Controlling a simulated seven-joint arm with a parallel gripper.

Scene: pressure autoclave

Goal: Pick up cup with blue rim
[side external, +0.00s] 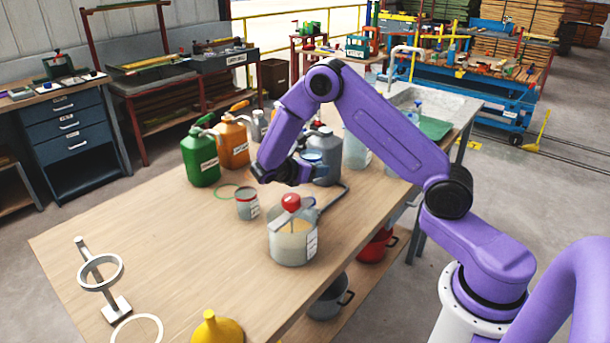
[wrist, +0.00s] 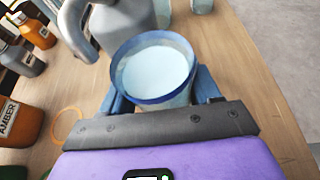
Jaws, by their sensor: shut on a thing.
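The cup with the blue rim (wrist: 155,98) is upright between my gripper's blue fingers in the wrist view, with a pale inside or contents. In the side view the cup (side external: 314,157) shows only partly, beyond my gripper (side external: 308,172) and in front of the grey jug (side external: 326,150). My gripper is shut on the cup from its sides. The cup's base is hidden, so I cannot tell whether it touches the table.
The grey jug stands close by the cup. A red-rimmed cup (side external: 247,204) and a large pot with a red knob (side external: 293,240) stand nearer. Green (side external: 200,160) and orange (side external: 233,140) jugs stand left. The wooden table's (side external: 150,220) left part is mostly clear.

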